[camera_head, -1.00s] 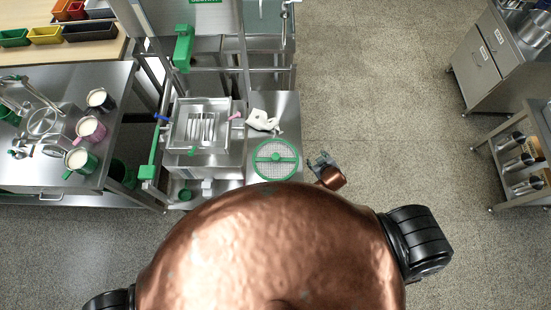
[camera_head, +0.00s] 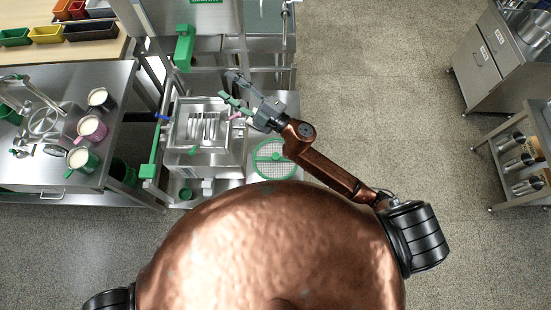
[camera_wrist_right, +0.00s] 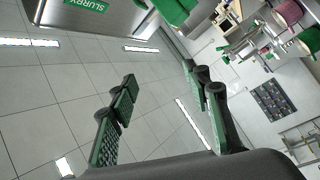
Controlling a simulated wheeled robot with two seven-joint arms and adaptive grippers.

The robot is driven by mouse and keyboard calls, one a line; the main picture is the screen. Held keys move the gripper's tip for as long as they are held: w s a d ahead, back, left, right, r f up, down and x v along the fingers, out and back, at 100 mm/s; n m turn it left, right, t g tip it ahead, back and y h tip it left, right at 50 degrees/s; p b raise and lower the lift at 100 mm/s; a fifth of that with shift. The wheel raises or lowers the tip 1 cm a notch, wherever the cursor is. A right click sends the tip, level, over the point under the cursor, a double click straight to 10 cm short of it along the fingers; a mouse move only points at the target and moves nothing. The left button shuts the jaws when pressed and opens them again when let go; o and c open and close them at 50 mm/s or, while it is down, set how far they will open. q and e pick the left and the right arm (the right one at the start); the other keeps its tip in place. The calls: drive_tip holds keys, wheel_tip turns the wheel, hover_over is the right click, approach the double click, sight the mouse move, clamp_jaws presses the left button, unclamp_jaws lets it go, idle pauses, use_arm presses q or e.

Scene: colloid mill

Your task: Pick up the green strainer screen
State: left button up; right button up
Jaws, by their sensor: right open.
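The green strainer screen (camera_head: 268,160) is a round mesh disc with a green rim and crossbar. It lies flat on the steel surface right of the square steel basin, just in front of my body. My right forearm passes close to its right edge in the head view. My right gripper (camera_head: 230,88) is open and empty, above and behind the screen, over the basin's back right corner. In the right wrist view its two green-padded fingers (camera_wrist_right: 160,78) stand apart with nothing between them; the screen is not in that view. My left gripper is not in view.
The steel basin (camera_head: 183,141) with slots stands left of the screen. A green lever (camera_head: 184,48) stands behind it. A left table (camera_head: 113,140) holds several cups. A cabinet (camera_head: 486,55) and rack are far right; open floor (camera_head: 390,90) lies between.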

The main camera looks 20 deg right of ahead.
drive_tip(key=s+a+r+n+g+y, duration=0.2)
drive_tip(key=s+a+n+g+y, duration=0.2)
drive_tip(key=s+a+n+g, duration=0.35)
drive_tip(key=s+a+f+n+g+h, duration=0.2)
drive_tip(key=s+a+f+n+g, duration=0.55)
drive_tip(key=s+n, duration=0.2)
drive_tip(key=n+h, duration=0.5)
drive_tip(key=h, duration=1)
hover_over(276, 156)
drive_tip(key=f, duration=2)
drive_tip(key=shift+a+f, duration=0.1)
drive_tip(key=shift+a, duration=0.3)
drive_tip(key=shift+w+d+f+p, duration=0.1)
drive_tip(key=shift+f+p, duration=0.1)
drive_tip(key=shift+f, duration=0.7)
drive_tip(key=shift+s+d+f+p, duration=0.15)
drive_tip(key=shift+f+p, duration=0.1)
drive_tip(key=shift+f, duration=0.7)
drive_tip(key=shift+w+d+f+p, duration=0.1)
drive_tip(key=shift+w+f+p, duration=0.1)
drive_tip(key=shift+f, duration=0.7)
